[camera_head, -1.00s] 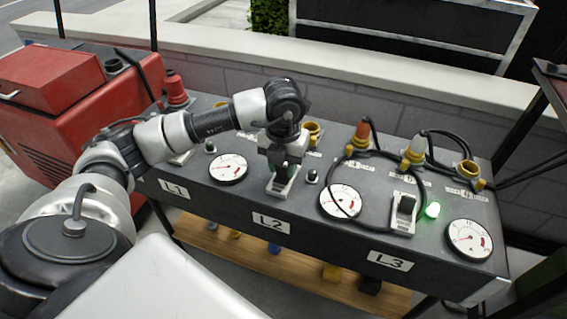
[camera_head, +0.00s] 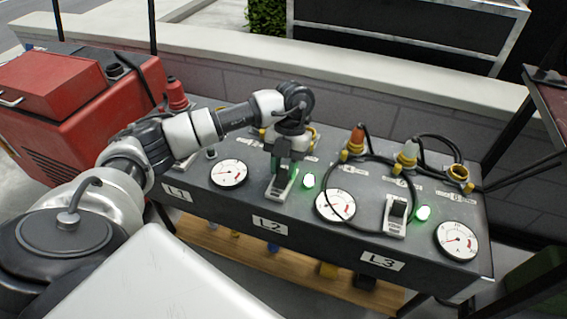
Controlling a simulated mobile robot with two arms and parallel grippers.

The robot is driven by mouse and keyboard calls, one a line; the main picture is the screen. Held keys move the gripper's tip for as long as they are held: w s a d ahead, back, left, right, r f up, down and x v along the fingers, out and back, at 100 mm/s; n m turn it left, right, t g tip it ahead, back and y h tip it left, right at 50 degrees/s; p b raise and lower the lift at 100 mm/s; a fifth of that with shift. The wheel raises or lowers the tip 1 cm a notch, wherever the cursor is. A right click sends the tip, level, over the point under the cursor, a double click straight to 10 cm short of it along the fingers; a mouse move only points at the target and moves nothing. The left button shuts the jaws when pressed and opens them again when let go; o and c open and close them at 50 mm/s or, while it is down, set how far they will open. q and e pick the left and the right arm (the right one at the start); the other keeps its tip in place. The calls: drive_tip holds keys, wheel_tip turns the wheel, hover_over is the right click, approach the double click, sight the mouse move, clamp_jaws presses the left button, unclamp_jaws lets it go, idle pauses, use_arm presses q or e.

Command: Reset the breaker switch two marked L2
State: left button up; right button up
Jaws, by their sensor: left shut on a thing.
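The breaker panel (camera_head: 320,237) is a long dark box with labels L1, L2 and L3 on its front. The L2 breaker switch (camera_head: 279,190) has a pale base behind the L2 label (camera_head: 270,225). My left gripper (camera_head: 281,170) points down at this switch and is shut on its lever, which the fingers mostly hide. A green lamp (camera_head: 308,180) right of the switch is lit. My right gripper is not in view.
The L3 switch (camera_head: 397,212) stands to the right with a lit green lamp (camera_head: 422,213). Round gauges, such as the left one (camera_head: 228,173), sit between switches. Cables and yellow connectors (camera_head: 457,173) line the back. A red machine (camera_head: 70,115) stands left.

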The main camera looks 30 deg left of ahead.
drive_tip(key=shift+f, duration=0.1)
use_arm(q)
drive_tip(key=o, duration=0.9)
drive_tip(key=shift+w+r, duration=0.1)
drive_tip(key=shift+r, duration=0.1)
drive_tip(key=p+v, duration=0.2)
drive_tip(key=v, duration=0.8)
drive_tip(key=shift+w+r, duration=0.15)
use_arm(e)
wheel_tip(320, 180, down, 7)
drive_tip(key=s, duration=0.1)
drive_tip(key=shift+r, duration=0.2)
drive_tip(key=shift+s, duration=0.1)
